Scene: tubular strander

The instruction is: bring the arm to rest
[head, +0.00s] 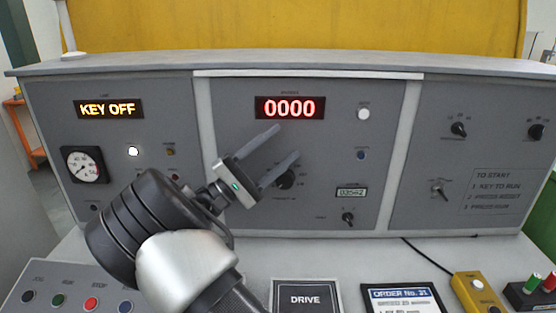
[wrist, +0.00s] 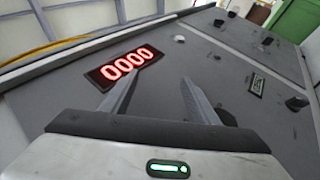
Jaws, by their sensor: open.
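My gripper (head: 286,152) is open and empty, with its two grey fingers apart. It is raised in front of the middle panel of the grey console (head: 235,115), below the red "0000" display (head: 288,108). In the head view a finger and the gripper body partly cover a black knob (head: 285,179). In the wrist view the gripper fingers (wrist: 158,95) point at the panel, with the red display (wrist: 125,66) beyond the left finger. I cannot tell the exact gap between fingertips and panel.
An amber "KEY OFF" display (head: 109,108) and a round gauge (head: 84,165) are on the left panel. Buttons (head: 91,303), a DRIVE plate (head: 306,298), an order card (head: 402,300) and a yellow box (head: 478,293) are on the desk. A knob (head: 348,218) sits low on the middle panel.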

